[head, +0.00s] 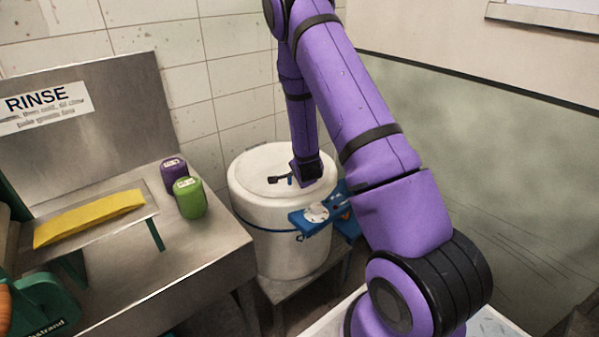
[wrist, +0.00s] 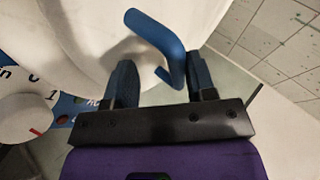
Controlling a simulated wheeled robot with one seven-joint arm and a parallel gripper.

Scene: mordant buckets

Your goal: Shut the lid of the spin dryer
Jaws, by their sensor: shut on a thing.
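The spin dryer (head: 285,245) is a white drum in the middle of the head view. Its round white lid (head: 262,165) lies across the top; I cannot tell whether it is fully seated. My gripper (head: 284,180) is over the lid. In the wrist view, the bent blue lid handle (wrist: 158,38) reaches down between the two fingers of my gripper (wrist: 163,82), which is shut on it. The exact contact is hard to see, and my wrist hides part of the lid in the head view.
A blue control panel (head: 301,221) with a white dial (wrist: 28,118) sticks out from the dryer's front. Left is a metal counter (head: 185,245) with a purple jar (head: 172,174), a green jar (head: 189,199) and a yellow cloth (head: 88,219). Tiled wall stands close behind.

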